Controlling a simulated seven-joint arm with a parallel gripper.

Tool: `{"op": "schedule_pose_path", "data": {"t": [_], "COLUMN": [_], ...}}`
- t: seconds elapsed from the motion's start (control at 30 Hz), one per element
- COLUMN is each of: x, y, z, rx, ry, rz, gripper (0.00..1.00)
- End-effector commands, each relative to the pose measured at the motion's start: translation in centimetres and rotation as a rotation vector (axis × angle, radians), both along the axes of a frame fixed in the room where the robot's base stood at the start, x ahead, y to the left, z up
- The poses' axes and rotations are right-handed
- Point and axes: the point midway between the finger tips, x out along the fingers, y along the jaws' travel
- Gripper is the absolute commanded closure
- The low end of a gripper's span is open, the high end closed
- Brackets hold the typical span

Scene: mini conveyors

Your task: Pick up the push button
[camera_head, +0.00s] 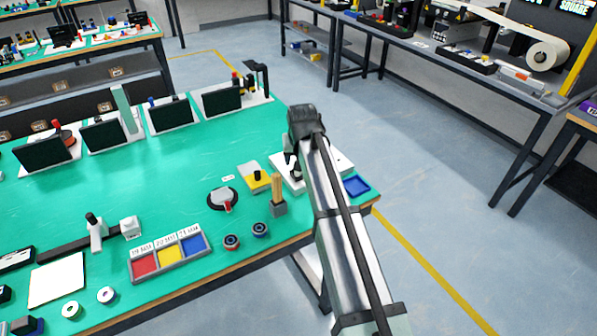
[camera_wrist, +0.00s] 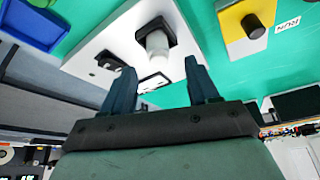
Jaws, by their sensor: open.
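A white plate (camera_head: 340,161) lies under my gripper (camera_head: 293,163) near the right end of the green table. In the wrist view, the plate (camera_wrist: 108,42) carries a black square mount (camera_wrist: 158,24) with a pale upright cylinder (camera_wrist: 157,44), which may be the push button. My gripper (camera_wrist: 160,66) is open, its two dark fingers apart and pointing toward this cylinder, with nothing visible between them. A yellow-and-grey block with a black round knob (camera_head: 257,176) sits left of the plate; its knob also shows in the wrist view (camera_wrist: 252,25). I cannot tell which is the task's button.
A blue tray (camera_head: 356,187) lies right of the plate, close to the table edge. A small holder with wooden sticks (camera_head: 278,192) and a round black base with a red part (camera_head: 224,200) stand nearby. A small RUN label (camera_wrist: 288,25) lies beside the yellow block.

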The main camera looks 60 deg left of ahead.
Motion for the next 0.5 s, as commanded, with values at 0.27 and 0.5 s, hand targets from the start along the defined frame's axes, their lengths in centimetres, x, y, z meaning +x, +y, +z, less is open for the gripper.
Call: {"op": "schedule_pose_path", "data": {"t": [0.27,0.5], "x": [0.5,0.5], "y": [0.9,0.9], "z": [-2.7,-2.7], "rx": [0.000,0.001], "ry": [0.000,0.000], "rz": [0.000,0.000], "gripper": [0.41,0.44]}}
